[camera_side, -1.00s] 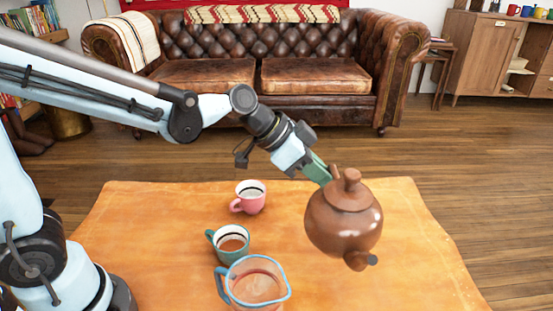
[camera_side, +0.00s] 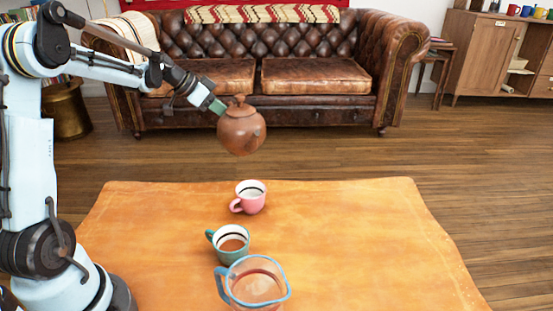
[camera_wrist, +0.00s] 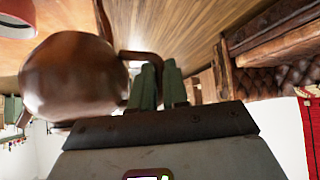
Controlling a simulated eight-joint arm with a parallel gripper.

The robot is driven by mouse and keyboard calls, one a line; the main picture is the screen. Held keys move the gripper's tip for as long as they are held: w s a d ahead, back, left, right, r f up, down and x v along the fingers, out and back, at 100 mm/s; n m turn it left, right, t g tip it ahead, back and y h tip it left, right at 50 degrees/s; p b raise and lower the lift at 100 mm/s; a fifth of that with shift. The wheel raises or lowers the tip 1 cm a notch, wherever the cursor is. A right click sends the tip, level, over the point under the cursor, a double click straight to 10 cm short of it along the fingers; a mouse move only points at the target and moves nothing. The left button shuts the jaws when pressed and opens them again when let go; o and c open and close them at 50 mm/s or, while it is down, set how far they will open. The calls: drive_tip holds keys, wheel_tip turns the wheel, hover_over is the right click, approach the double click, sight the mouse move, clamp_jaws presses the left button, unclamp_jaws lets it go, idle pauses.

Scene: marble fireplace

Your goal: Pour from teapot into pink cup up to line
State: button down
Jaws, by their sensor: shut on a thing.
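The brown teapot (camera_side: 241,128) is in the air above and behind the pink cup in the side view, roughly upright, with its lid on. My gripper (camera_side: 217,107) is shut on its handle from the left. In the wrist view the teapot (camera_wrist: 75,78) shows large at left, and my green fingers (camera_wrist: 160,86) close on its handle. The pink cup (camera_side: 251,203) stands upright on the table, white inside with a dark line; I see no liquid in it. In the wrist view a red-pink rim (camera_wrist: 18,18) at top left appears to be this cup.
A teal cup (camera_side: 232,246) with brown liquid and a blue-rimmed clear pitcher (camera_side: 257,284) with brownish liquid stand in front of the pink cup. The orange table (camera_side: 370,240) is clear at right. A leather sofa (camera_side: 300,75) stands behind.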

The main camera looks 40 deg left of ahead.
drive_tip(key=shift+s+a+f, duration=0.85)
drive_tip(key=shift+a+f, duration=0.9)
drive_tip(key=shift+f, duration=1.7)
drive_tip(key=shift+s+d+r+m+t+y, duration=0.15)
drive_tip(key=shift+d+r+m+t+y, duration=0.15)
drive_tip(key=shift+r+y, duration=0.5)
drive_tip(key=shift+s+d+r+m+t+y, duration=0.1)
drive_tip(key=shift+d+r+m+t+y, duration=0.35)
drive_tip(key=shift+r, duration=0.6)
drive_tip(key=shift+s+d+r+m+t+y, duration=0.15)
drive_tip(key=shift+d+r+y, duration=0.1)
drive_tip(key=shift+r+y, duration=0.6)
drive_tip(key=shift+s+d+r+y, duration=0.3)
drive_tip(key=shift+d+r, duration=0.45)
drive_tip(key=shift+r, duration=0.15)
drive_tip(key=shift+s+d+r+m+t+y, duration=0.1)
drive_tip(key=shift+d+r+m+t+y, duration=0.25)
drive_tip(key=shift+r, duration=0.3)
